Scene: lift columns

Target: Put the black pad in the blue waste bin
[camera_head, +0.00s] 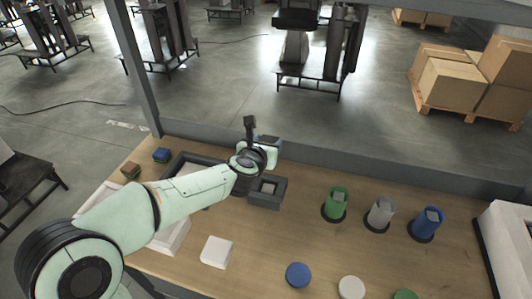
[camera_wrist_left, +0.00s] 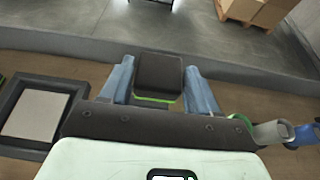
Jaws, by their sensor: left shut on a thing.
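The black pad (camera_wrist_left: 158,72), a dark block with a thin green edge below, sits between the two blue-grey fingers of my left gripper (camera_wrist_left: 160,85) in the left wrist view. The gripper is shut on it. In the head view my left gripper (camera_head: 268,143) is above the back of the table, and the pad is hard to make out there. The blue waste bin (camera_head: 428,220) stands at the table's right, well to the right of the gripper. It also shows at the right edge of the left wrist view (camera_wrist_left: 305,134). My right gripper is not in view.
A green bin (camera_head: 336,203) and a grey bin (camera_head: 380,213) stand left of the blue one. A dark tray (camera_head: 280,200) lies below the gripper. Blue (camera_head: 298,275) and white (camera_head: 351,287) discs and a white block (camera_head: 217,252) lie in front. A white box (camera_head: 510,245) borders the right.

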